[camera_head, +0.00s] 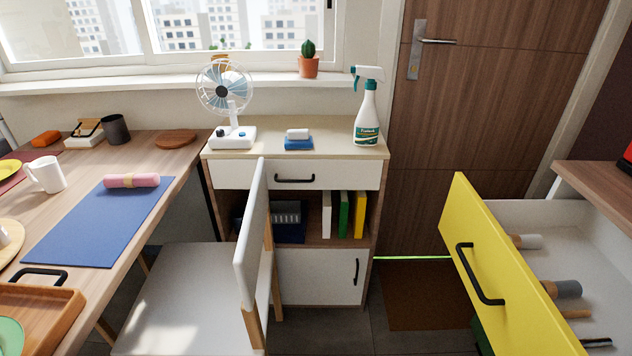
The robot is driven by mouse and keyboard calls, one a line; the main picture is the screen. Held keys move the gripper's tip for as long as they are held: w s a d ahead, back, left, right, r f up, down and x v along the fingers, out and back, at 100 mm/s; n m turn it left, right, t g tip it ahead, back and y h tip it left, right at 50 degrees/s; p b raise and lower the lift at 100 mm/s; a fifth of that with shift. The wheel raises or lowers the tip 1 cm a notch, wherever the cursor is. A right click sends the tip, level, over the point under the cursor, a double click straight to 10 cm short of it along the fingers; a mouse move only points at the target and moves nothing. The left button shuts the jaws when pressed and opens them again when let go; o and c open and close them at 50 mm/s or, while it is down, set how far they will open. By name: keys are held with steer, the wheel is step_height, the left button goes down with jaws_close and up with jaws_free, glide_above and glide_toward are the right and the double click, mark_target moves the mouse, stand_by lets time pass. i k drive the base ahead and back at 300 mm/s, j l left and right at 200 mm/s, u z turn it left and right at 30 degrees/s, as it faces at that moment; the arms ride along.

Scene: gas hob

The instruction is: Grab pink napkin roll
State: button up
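The pink napkin roll (118,181) lies on its side on the blue placemat (93,226), near the mat's far edge. A tan band (128,181) goes around its middle. The placemat lies on the wooden table (150,150) at the left. The roll is in full view with nothing touching it from above. My gripper is not in view.
A white chair (252,235) stands at the table's right side. A white mug (47,175) is left of the roll, and a wooden tray (62,310) with a black handle is nearer. An open yellow-fronted drawer (500,270) juts out at right. Brown floor mat (425,295) lies by the door.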

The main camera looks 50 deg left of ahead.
mark_target(129, 180)
steer(key=j+u, duration=0.1)
steer(key=u, duration=0.2)
steer(key=k+j+u, duration=0.1)
steer(key=u, duration=0.7)
steer(key=l+u, duration=0.1)
steer(key=u, duration=0.75)
steer(key=l+u, duration=0.1)
steer(key=u, duration=0.75)
